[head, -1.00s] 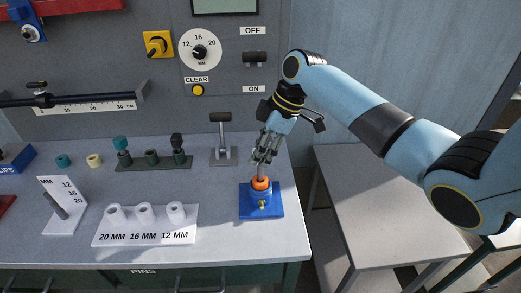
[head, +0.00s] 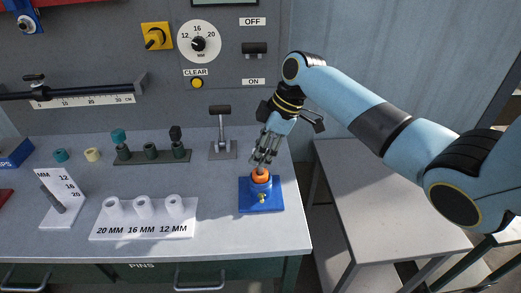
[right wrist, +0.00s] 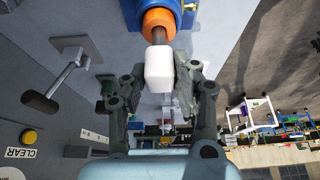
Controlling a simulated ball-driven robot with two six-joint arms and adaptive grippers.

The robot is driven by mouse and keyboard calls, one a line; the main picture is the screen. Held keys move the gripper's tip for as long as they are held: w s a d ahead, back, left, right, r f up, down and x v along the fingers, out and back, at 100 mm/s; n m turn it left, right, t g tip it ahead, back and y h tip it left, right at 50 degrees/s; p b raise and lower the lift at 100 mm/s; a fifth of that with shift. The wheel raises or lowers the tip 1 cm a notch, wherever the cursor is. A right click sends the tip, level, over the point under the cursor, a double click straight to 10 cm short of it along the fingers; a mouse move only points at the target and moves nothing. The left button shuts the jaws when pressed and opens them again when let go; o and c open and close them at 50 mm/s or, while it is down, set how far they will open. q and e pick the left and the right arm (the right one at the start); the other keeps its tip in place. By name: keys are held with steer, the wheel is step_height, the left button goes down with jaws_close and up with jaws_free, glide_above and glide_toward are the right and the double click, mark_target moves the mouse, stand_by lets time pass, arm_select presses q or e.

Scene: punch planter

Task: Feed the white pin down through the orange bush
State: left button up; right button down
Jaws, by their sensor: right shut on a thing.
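The orange bush (head: 261,175) sits on top of the blue block (head: 275,201) near the table's right edge. It also shows at the top of the right wrist view (right wrist: 158,21). My right gripper (head: 264,159) is above the bush, shut on the white pin's head (right wrist: 159,70), with a finger on each side. The pin's darker shaft (right wrist: 159,37) runs from the white head to the bush's opening and its end is hidden there. A short stretch of shaft shows between head and bush. How deep it reaches cannot be seen. My left gripper is not in view.
A lever (head: 221,135) stands behind and left of the blue block. A white holder (head: 140,231) with several tubes is to the left, with a dark rack (head: 152,156) behind it. A lower grey table (head: 395,215) is at the right.

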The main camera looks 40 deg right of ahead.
steer(key=shift+f+b, duration=1.1)
steer(key=shift+f, duration=0.75)
steer(key=c, duration=1)
jaws_free()
steer(key=shift+o, duration=0.2)
steer(key=v, duration=1.2)
steer(key=shift+a, duration=0.1)
